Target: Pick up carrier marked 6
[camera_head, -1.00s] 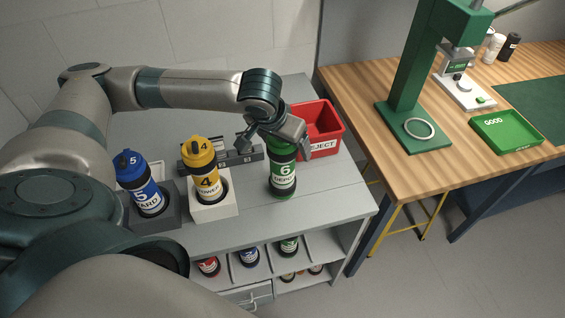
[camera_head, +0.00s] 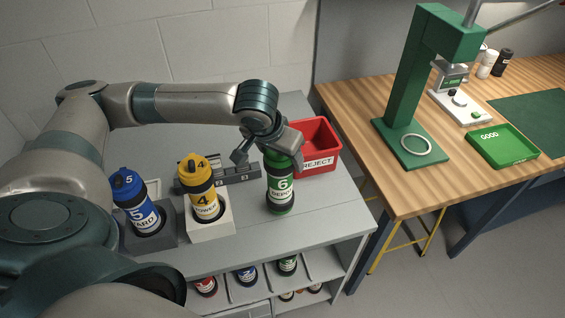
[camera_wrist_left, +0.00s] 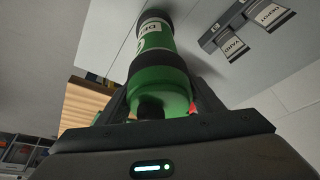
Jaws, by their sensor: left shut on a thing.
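The green carrier marked 6 (camera_head: 281,187) stands upright on the grey bench top (camera_head: 305,220), in front of the red bin. It has a black band and a white label. My left gripper (camera_head: 268,150) is at its top and shut on it. In the left wrist view the carrier (camera_wrist_left: 158,75) lies between the two fingers (camera_wrist_left: 160,105), with its green end nearest the camera. The far finger is partly hidden in the head view. Whether the base touches the bench is hard to tell. My right gripper is not in view.
A yellow carrier marked 4 (camera_head: 203,188) and a blue carrier marked 5 (camera_head: 136,202) stand in blocks to the left. The red REJECT bin (camera_head: 318,148) is close behind. A wooden table (camera_head: 375,135) with a green press stands to the right.

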